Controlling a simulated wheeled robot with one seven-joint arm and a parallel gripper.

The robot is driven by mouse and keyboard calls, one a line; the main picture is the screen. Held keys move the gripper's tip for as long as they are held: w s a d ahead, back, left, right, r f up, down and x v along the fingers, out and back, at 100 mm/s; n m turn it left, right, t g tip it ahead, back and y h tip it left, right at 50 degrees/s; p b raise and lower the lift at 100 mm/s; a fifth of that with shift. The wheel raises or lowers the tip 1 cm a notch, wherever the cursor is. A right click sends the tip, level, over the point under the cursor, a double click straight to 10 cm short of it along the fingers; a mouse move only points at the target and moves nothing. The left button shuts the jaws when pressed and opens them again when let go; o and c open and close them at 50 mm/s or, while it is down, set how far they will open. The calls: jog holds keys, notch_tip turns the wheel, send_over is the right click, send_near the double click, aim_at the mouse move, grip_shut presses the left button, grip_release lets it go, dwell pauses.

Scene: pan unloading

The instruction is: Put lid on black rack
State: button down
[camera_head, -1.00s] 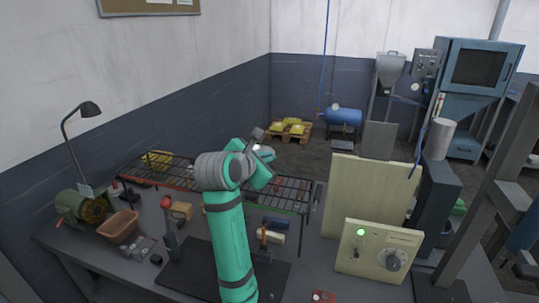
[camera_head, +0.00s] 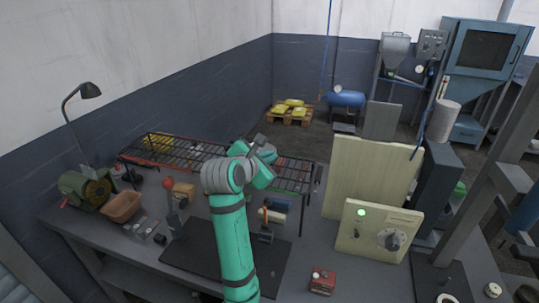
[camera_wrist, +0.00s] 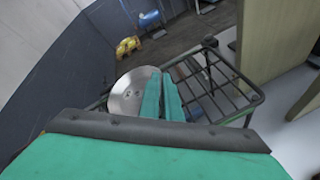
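The lid (camera_wrist: 125,98) is a silver round disc in the wrist view, partly hidden behind my fingers. My gripper (camera_wrist: 161,82) has its two teal fingers close together over the lid, and they appear to be shut on it; the grip point itself is hidden. The black wire rack (camera_wrist: 215,88) lies beyond and to the right of the fingers. In the head view the rack (camera_head: 293,172) stands at the back of the workbench, and my wrist covers its middle. I cannot tell whether the lid touches the rack.
A cream panel (camera_head: 367,178) and a control box (camera_head: 375,230) with a green light stand right of the rack. A red-edged rack section (camera_head: 172,149) lies left. A brown bin (camera_head: 122,206), a green motor (camera_head: 85,188) and a small red box (camera_head: 322,281) are on the bench.

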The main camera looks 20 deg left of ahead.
jog(key=shift+f, duration=0.4)
dwell(0.6)
jog(key=c, duration=1.9)
grip_release()
jog(key=v, duration=1.1)
jog(key=shift+w+a, duration=0.1)
